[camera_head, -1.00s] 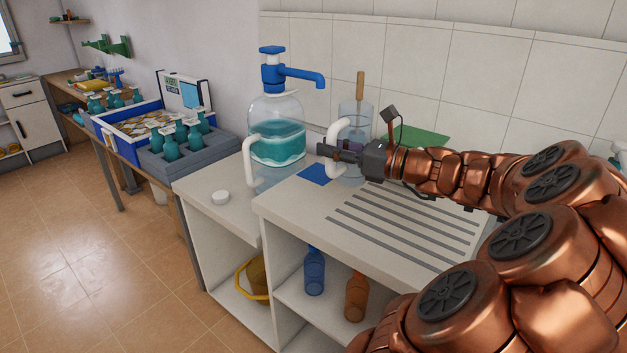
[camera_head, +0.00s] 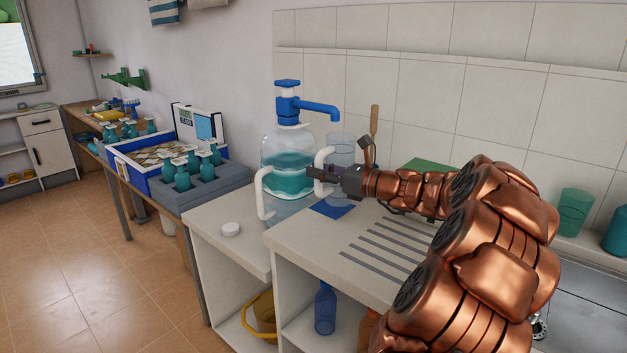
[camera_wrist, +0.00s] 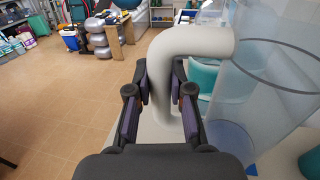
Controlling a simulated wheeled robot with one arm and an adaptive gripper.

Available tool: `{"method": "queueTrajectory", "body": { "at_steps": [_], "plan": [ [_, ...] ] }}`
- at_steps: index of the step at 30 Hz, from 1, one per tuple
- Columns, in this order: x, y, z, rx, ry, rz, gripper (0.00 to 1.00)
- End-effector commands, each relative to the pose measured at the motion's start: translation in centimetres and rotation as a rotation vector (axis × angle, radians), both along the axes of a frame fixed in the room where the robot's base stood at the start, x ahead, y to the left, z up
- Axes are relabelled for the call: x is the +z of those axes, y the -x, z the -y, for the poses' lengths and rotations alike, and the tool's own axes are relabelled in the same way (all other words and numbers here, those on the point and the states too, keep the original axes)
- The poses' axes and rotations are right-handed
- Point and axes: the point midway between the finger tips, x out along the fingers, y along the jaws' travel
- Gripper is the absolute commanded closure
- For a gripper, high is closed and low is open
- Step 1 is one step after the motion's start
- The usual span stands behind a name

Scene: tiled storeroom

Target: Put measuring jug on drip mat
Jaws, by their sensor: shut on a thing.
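The measuring jug (camera_head: 341,147) is a clear cylinder with a thick white handle, beside the pump dispenser in the head view. My gripper (camera_head: 318,181) is shut on this handle. In the wrist view the white handle (camera_wrist: 196,42) passes between the fingers of my gripper (camera_wrist: 160,95), and the clear jug wall (camera_wrist: 265,95) stands upright at the right. A flat blue square (camera_head: 332,209), seemingly the drip mat, lies on the counter just below and in front of the jug. I cannot tell whether the jug's base touches anything.
The large dispenser (camera_head: 287,178) with blue pump stands close left of the jug. A wooden stick (camera_head: 374,122) rises behind. A green board (camera_head: 427,165) lies right, partly behind my arm. The grooved counter (camera_head: 300,245) is clear in front.

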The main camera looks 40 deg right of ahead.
Motion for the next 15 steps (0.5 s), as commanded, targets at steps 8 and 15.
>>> {"method": "queueTrajectory", "body": {
  "at_steps": [8, 15],
  "plan": [
    [-0.2, -2.6, 1.1, 0.000, 0.003, 0.001, 1.00],
    [-1.0, -3.6, 1.5, 0.001, 0.000, -0.002, 1.00]
  ]
}}
